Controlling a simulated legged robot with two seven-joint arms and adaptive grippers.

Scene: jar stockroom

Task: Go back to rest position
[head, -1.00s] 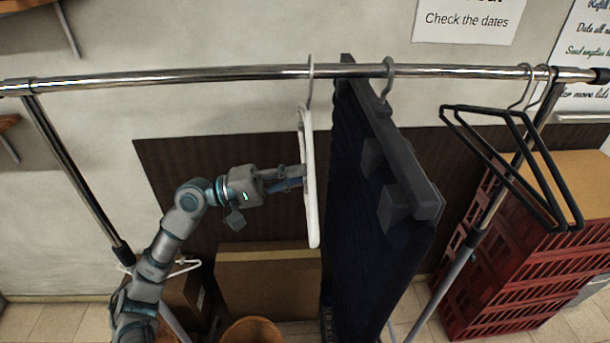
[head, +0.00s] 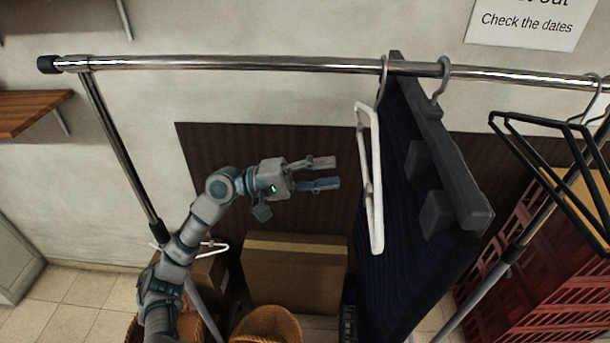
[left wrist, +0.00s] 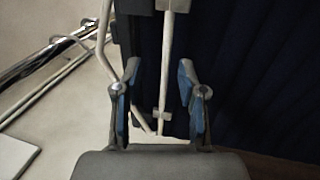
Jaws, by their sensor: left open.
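My left gripper (head: 336,173) is open and empty in the head view, pointing right, a short way left of the white hanger. The white hanger (head: 375,190) hangs from the metal rail (head: 240,63), against the left side of a dark blue hanging cloth (head: 405,250). In the left wrist view, my left gripper (left wrist: 160,92) has its blue-padded fingers spread, with parts of the white hanger (left wrist: 165,60) beyond and between them. The blue cloth (left wrist: 250,80) fills the right of that view. My right gripper is not in view.
Black hangers (head: 550,150) hang on the rail at the right, above red crates (head: 545,270). A cardboard box (head: 295,275) and a wicker basket (head: 268,325) stand on the floor below. The rack's left post (head: 120,150) stands beside my left arm. The rail's left stretch is bare.

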